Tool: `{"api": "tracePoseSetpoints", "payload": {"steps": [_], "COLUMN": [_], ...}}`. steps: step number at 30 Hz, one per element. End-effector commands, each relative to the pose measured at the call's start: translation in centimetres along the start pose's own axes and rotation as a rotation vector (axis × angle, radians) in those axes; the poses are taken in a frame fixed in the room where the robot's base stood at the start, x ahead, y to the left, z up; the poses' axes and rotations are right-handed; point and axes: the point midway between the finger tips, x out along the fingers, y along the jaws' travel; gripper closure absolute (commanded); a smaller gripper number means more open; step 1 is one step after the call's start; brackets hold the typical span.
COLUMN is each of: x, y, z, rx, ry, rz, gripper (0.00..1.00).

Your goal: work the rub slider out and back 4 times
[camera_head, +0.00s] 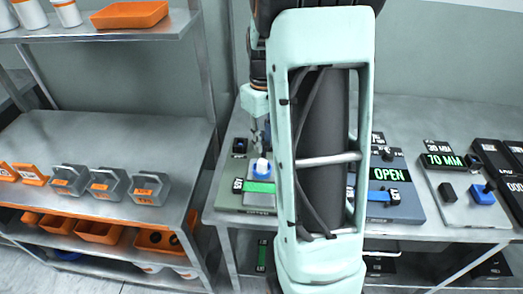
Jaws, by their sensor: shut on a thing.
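My gripper (261,152) points down at the left end of the right-hand metal table, beside my pale green arm link. Its fingers meet at a small white-topped blue knob (262,168), which I take to be the rub slider's handle. The fingers are shut on it. The knob stands over a device with a grey-green base (230,195) and a bright green strip (258,187). My arm hides the right part of this device, and the fingertips are too small to see clearly.
Right of my arm stands a blue-grey device (405,206) reading "OPEN". Farther right is a grey device (455,210) reading "70 MM", then dark boxes (492,155). A left shelf (110,130) holds grey weights (108,186) and orange bins (97,228). A gap separates shelf and table.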

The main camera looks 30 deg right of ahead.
Motion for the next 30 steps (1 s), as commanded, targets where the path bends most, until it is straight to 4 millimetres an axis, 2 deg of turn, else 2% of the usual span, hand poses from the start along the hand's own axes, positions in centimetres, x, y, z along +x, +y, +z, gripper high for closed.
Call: {"api": "tracePoseSetpoints", "payload": {"steps": [1, 6, 19, 20, 24, 30], "x": [-0.3, -0.2, -0.2, -0.2, -0.2, -0.1], "y": [0.8, 2.5, 3.2, 3.2, 3.1, 3.0], "z": [-0.9, -2.5, -3.2, -3.2, -3.1, -3.0], "rx": [0.002, 0.0, 0.0, 0.0, 0.0, 0.0], "ry": [0.003, 0.005, 0.011, 0.012, 0.009, 0.006], "rz": [0.002, 0.003, 0.007, 0.008, 0.006, 0.003], "gripper": [1.0, 1.0, 1.0, 0.78, 0.63, 0.63]}}
